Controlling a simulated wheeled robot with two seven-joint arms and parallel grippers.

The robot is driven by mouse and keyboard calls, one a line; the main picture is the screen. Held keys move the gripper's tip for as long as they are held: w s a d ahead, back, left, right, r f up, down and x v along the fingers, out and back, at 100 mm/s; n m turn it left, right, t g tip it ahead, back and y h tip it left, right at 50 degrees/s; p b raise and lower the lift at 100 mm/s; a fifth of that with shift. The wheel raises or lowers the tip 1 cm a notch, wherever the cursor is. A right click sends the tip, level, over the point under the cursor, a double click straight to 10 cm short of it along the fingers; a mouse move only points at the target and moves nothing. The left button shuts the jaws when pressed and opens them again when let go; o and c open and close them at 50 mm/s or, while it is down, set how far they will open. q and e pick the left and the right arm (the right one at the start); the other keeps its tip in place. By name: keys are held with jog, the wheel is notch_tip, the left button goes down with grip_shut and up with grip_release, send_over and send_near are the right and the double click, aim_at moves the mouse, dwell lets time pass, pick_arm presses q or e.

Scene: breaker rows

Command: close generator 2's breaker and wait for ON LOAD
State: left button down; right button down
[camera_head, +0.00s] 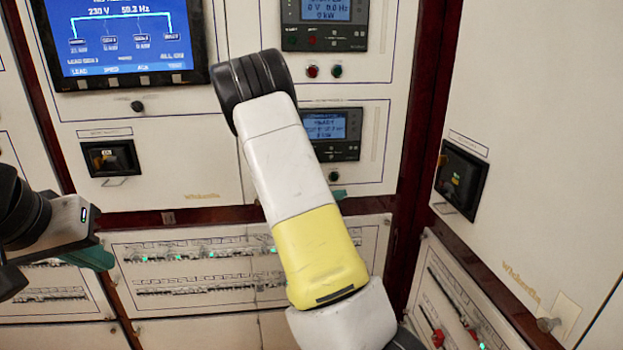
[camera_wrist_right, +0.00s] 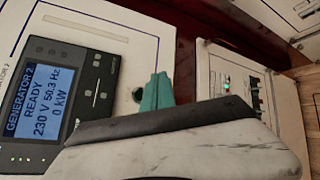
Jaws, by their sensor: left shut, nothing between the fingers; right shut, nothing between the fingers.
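The generator 2 controller (camera_wrist_right: 62,90) fills the left of the right wrist view. Its screen (camera_wrist_right: 40,103) reads GENERATOR 2, READY, 230 V, 50.3 Hz, 0 kW. In the head view this controller (camera_head: 345,146) is partly behind my right arm. A dark green button (camera_head: 333,176) sits below it, and also shows in the wrist view (camera_wrist_right: 137,95). My right gripper's teal fingertips (camera_wrist_right: 157,92) are shut and empty, close beside that button; contact cannot be told. In the head view only a teal tip (camera_head: 340,195) shows. My left gripper (camera_head: 97,257) is shut and empty at the left.
Above is another controller (camera_head: 325,38) with a red button (camera_head: 312,71) and a green button (camera_head: 336,71). A large blue screen (camera_head: 125,35) is at upper left. Breaker rows (camera_head: 200,258) lie below. A side panel with a black switch (camera_head: 461,180) stands at right.

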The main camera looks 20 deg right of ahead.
jog(key=shift+w+d, duration=0.35)
jog(key=shift+w, duration=1.05)
jog(key=shift+w+d, duration=0.35)
jog(key=shift+w, duration=1)
jog(key=shift+w+d, duration=0.35)
jog(key=shift+w, duration=1.05)
jog(key=shift+w, duration=0.1)
jog(key=shift+w, duration=0.3)
jog(key=shift+w+d, duration=0.2)
jog(key=shift+w, duration=0.2)
jog(key=shift+s, duration=0.2)
jog(key=shift+s+a, duration=0.25)
jog(key=shift+s, duration=0.35)
jog(key=shift+s+a, duration=0.2)
jog(key=shift+s, duration=0.6)
jog(key=shift+s+a, duration=0.2)
jog(key=shift+s, duration=0.65)
jog(key=shift+s+a, duration=0.2)
jog(key=shift+s, duration=0.6)
